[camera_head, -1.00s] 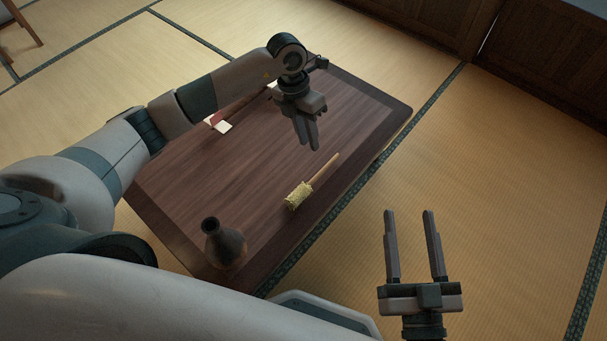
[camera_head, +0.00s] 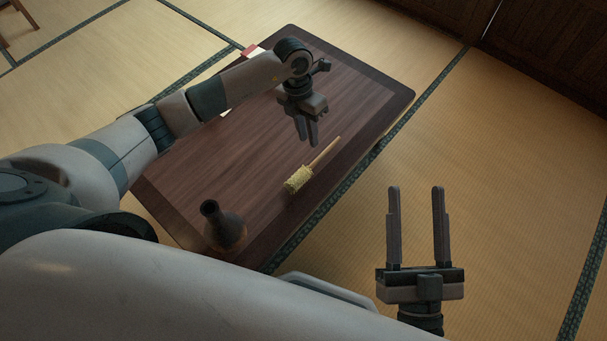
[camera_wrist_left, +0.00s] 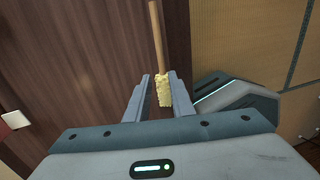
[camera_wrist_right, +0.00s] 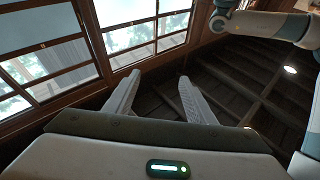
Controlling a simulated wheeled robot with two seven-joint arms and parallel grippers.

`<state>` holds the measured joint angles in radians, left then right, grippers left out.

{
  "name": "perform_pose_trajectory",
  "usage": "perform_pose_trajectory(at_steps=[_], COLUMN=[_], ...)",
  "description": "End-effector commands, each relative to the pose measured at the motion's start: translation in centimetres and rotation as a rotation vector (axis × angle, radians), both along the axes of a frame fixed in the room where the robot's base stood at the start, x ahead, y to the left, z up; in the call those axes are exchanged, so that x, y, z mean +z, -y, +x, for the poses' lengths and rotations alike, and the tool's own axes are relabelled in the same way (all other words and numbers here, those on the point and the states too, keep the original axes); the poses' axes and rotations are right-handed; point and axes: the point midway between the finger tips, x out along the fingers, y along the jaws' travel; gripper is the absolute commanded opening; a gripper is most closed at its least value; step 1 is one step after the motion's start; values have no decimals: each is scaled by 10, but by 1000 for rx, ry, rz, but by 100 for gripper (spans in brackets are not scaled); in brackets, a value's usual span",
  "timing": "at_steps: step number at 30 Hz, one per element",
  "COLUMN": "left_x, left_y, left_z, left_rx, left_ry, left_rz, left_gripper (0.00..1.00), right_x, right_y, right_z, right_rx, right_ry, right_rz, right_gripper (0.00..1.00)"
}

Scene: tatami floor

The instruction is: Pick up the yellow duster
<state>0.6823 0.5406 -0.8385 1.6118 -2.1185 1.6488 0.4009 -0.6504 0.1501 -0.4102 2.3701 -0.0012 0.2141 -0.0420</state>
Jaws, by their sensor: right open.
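The yellow duster (camera_head: 298,180) lies on the dark wooden table, its fluffy head toward the vase and its wooden handle pointing up and right. My left gripper (camera_head: 309,145) is above the table near the duster's handle, pointing down and empty. In the left wrist view, the duster's yellow head (camera_wrist_left: 165,90) appears between the two parted fingers (camera_wrist_left: 158,76), with the handle running away from them; the fingers do not grip it. My right gripper (camera_head: 416,188) is open and empty, off the table's right side, over the tatami. The right wrist view shows its parted fingers (camera_wrist_right: 158,78) pointing at windows and ceiling.
A dark vase (camera_head: 224,230) stands at the table's near corner, below the duster. A red and white object (camera_head: 253,50) is at the table's far left edge, partly hidden by my left arm. The low table (camera_head: 360,85) is otherwise largely clear, with open tatami to its right.

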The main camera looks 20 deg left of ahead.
Motion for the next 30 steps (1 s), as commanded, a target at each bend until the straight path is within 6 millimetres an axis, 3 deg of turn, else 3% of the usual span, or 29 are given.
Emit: perform_pose_trajectory(at_steps=[3, 9, 23, 30], left_x=[-23, -47, -52, -72], left_y=[5, 9, 10, 15], left_z=[-2, -3, -4, -9], left_rx=[1, 1, 1, 1], left_ry=[-2, -1, 1, -2], left_rz=[-1, -1, 0, -1], left_gripper=[22, 22, 22, 22], right_x=[11, 28, 33, 35], right_y=[0, 2, 3, 6], right_z=[-8, -19, -21, -20], right_rx=[-1, -5, -7, -12], right_ry=[74, 168, 192, 226], right_rz=[29, 65, 74, 83], right_gripper=[50, 50, 50, 50])
